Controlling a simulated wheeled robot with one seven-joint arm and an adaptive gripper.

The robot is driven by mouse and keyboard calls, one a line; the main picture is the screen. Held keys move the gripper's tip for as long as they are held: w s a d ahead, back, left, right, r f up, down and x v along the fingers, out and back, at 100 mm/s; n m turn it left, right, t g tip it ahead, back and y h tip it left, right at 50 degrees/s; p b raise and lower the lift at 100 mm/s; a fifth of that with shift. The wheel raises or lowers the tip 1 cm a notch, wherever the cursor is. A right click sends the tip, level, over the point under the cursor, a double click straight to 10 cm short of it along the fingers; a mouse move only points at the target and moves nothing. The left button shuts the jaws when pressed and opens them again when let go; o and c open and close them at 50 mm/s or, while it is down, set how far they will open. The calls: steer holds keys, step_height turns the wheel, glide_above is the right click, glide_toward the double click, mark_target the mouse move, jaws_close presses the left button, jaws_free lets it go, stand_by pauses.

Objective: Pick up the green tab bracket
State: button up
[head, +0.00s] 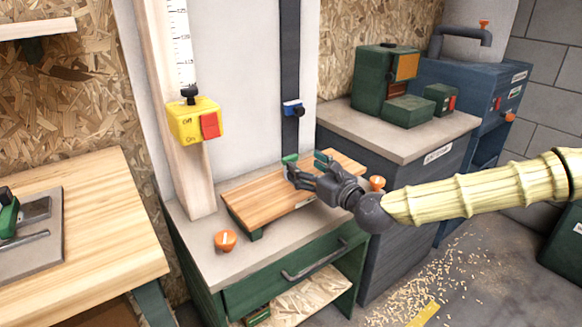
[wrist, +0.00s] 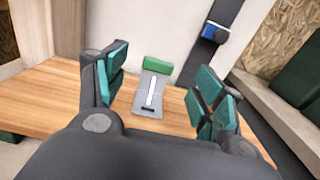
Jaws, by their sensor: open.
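The green tab bracket is a grey slotted plate (wrist: 150,95) with a bright green tab (wrist: 158,64) at its far end. In the wrist view it lies on the wooden board (wrist: 50,92), between and beyond my open fingers. My gripper (wrist: 162,80) has teal pads, spread apart on either side of the bracket and not visibly touching it. In the head view my gripper (head: 306,165) is low over the right half of the wooden board (head: 265,198). There the gripper mostly hides the bracket.
The board rests on a green cabinet (head: 208,258) with orange knobs (head: 225,241) near it. A yellow switch box (head: 194,121) on a post stands behind left. A dark strip with a blue clamp (head: 292,109) rises behind the board. Green boxes (head: 386,80) stand on the right-hand cabinet.

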mark_target(292, 159)
steer(key=shift+x, duration=1)
steer(key=shift+f+x, duration=0.2)
steer(key=shift+x, duration=1.25)
steer(key=shift+f+x, duration=0.2)
steer(key=shift+x, duration=1.25)
steer(key=shift+d, duration=0.1)
steer(key=c, duration=1.2)
